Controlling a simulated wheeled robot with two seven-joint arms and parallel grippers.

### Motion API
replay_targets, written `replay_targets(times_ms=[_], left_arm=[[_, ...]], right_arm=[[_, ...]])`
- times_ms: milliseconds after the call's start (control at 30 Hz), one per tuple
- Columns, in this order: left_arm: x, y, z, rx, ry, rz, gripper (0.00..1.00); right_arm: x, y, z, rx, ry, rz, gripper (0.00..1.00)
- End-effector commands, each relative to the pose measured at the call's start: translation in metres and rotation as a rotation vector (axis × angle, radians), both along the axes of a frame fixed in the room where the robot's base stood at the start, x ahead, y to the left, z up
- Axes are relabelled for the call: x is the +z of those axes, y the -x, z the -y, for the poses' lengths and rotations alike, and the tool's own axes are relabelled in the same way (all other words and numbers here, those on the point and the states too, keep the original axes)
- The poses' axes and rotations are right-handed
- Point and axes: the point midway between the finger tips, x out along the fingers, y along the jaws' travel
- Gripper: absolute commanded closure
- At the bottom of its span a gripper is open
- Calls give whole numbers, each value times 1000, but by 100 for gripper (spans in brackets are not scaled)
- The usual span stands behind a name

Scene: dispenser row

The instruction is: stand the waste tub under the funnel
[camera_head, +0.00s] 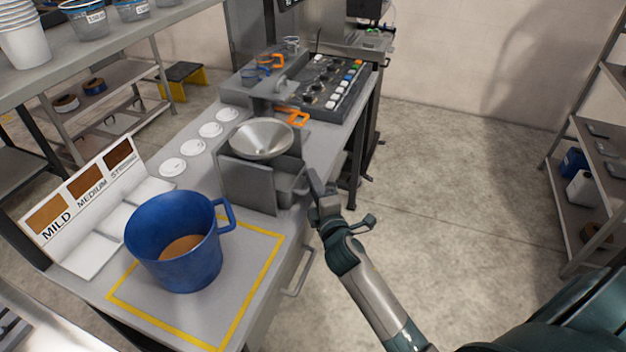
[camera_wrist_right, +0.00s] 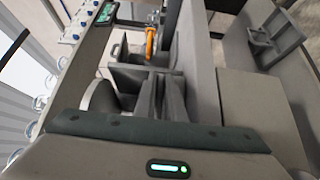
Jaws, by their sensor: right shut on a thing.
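The steel funnel (camera_head: 262,138) sits on a grey stand (camera_head: 247,186) on the bench. A grey open tub (camera_head: 289,188), seemingly the waste tub, shows low at the stand's right side, partly under the funnel. My right gripper (camera_head: 316,186) is at the tub's right edge and shut on it, as far as I can see; the exact contact is small and partly hidden. In the right wrist view, the funnel (camera_wrist_right: 98,95) shows left of my gripper's fingers (camera_wrist_right: 160,98). My left gripper is not in view.
A blue handled tub (camera_head: 175,240) with brown contents stands inside a yellow outline at the front. A shade card (camera_head: 82,196) and several white discs (camera_head: 193,147) line the left. The dispenser panel (camera_head: 325,85) stands behind. Open floor lies right of the bench.

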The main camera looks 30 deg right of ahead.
Motion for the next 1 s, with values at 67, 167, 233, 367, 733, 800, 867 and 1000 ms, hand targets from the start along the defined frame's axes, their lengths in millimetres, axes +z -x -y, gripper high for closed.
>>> replay_targets(times_ms=[67,167,233,367,733,800,867,1000], left_arm=[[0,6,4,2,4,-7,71],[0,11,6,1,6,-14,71],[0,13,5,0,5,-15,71],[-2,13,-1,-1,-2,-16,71],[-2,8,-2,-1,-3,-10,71],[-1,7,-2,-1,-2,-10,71],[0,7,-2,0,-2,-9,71],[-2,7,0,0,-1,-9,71]], right_arm=[[1,0,-1,1,-1,1,100],[1,0,-1,1,-1,2,100],[1,0,-1,1,-1,2,100],[-2,0,-1,1,-1,2,100],[-2,0,-1,1,-1,1,72],[-1,0,0,1,0,1,72],[0,0,0,1,0,1,72],[0,6,-2,1,0,1,72]])
